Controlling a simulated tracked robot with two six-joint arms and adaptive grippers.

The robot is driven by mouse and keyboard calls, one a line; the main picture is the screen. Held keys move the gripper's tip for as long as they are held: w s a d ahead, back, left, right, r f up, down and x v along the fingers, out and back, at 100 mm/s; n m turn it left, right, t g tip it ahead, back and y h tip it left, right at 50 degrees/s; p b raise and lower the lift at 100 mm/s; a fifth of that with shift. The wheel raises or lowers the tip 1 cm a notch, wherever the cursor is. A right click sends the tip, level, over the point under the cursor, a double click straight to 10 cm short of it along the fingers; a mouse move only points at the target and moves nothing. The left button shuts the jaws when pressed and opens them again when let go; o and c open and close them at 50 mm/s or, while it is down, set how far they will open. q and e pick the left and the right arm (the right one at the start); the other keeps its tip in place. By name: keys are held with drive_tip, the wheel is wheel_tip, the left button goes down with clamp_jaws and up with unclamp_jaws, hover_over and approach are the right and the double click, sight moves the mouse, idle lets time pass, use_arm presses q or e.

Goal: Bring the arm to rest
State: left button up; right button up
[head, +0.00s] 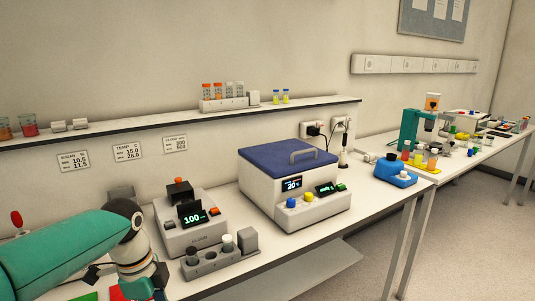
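My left arm comes in from the lower left, with a teal link, a dark elbow joint and a grey wrist section bent down towards the bottom edge. The wrist end is cut off by the picture's bottom edge, and I cannot see the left gripper's fingers or anything they may hold. My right arm and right gripper are not in view. The wrist is just left of a grey rack (208,263) holding a few capped vials.
A grey meter (185,236) reading 100 stands behind the rack. A white box with a blue lid (289,160) stands to its right. A wall shelf (150,126) bears jars and vials. A blue device (395,174) and a teal microscope (411,127) stand further right.

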use_arm(q)
drive_tip(key=s+d+f+n+h, duration=0.1)
drive_tip(key=d+f+n, duration=0.2)
drive_tip(key=f, duration=0.8)
drive_tip(key=s+d+f+n+h, duration=0.1)
drive_tip(key=s+d+f+n, duration=0.2)
drive_tip(key=f, duration=0.7)
drive_tip(key=s+d+f+n+h+p, duration=0.1)
drive_tip(key=s+d+f+n, duration=0.3)
drive_tip(key=s+f+n, duration=0.9)
drive_tip(key=shift+s+f+t, duration=0.3)
drive_tip(key=shift+s+f, duration=0.25)
drive_tip(key=shift+s, duration=0.6)
